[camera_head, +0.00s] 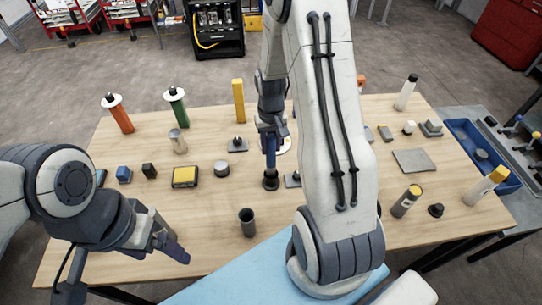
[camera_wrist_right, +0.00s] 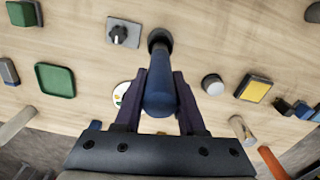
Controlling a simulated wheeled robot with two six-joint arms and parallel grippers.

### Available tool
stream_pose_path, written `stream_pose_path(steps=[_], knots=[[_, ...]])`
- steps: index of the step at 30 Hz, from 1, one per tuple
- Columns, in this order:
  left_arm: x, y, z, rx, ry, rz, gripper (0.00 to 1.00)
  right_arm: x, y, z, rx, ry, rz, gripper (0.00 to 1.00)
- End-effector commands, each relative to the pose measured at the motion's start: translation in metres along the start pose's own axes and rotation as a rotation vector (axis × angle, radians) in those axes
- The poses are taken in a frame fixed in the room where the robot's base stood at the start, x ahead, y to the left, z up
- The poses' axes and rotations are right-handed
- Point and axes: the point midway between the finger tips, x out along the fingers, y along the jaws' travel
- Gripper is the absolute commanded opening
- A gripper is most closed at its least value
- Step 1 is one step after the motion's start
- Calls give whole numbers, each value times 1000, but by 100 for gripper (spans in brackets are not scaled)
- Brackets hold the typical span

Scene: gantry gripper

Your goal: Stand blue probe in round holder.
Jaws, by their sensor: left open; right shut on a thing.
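The blue probe (camera_head: 270,157) is upright on the table's middle. My right gripper (camera_head: 270,133) is shut on its upper part. In the right wrist view the probe (camera_wrist_right: 159,92) stands between the two fingers. The dark round holder (camera_head: 270,182) is directly under the probe's lower end, and it also shows in the right wrist view (camera_wrist_right: 159,37). The lower end meets the holder's opening in both views; how deep it sits I cannot tell. My left gripper (camera_head: 172,243) is open and empty above the table's front left.
A grey cup (camera_head: 247,223) stands in front of the holder. A round grey piece (camera_head: 221,170) and a yellow-topped block (camera_head: 185,177) are to its left. A yellow bar (camera_head: 238,101) stands behind. A blue tray (camera_head: 478,152) is at the far right.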

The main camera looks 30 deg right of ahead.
Motion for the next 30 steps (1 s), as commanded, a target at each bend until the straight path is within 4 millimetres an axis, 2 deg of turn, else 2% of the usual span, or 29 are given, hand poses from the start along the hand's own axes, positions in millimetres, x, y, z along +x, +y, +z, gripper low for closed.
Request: stream_pose_path(steps=[10,22,23,24,25,30], knots=[[-12,1,-1,2,0,0,86,40,-1,0,-1,0,0,0],[-8,1,0,2,0,0,86,48,0,0,-1,2,0,0],[-9,1,0,2,0,0,86,48,0,0,-1,2,0,43],[-10,1,0,2,0,0,86,47,0,0,-1,2,0,58],[-10,1,0,2,0,0,86,47,0,0,-1,2,0,69],[-10,1,0,2,0,0,86,47,0,0,0,2,0,69]])
